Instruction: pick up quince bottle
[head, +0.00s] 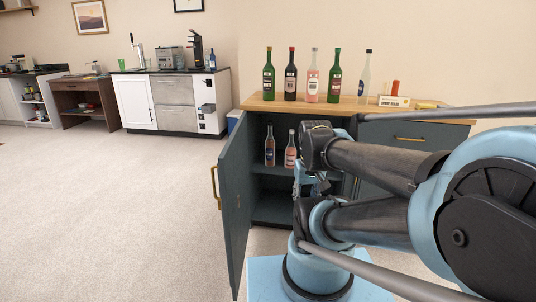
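Several bottles stand in a row on the wooden cabinet top: a green bottle (268,76), a dark red bottle (291,77), a pink bottle (312,79), a second green bottle (335,79) and a clear bottle (365,77). The labels are too small to read, so I cannot tell which is the quince bottle. My gripper (318,185) is mostly hidden by my folded arm, in front of the cabinet; its opening does not show.
The cabinet door (234,205) stands open toward me, left of the opening. A small sign (394,101) and a red object (395,88) sit on the top at right. A white counter (172,100) stands behind left. The carpet at left is clear.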

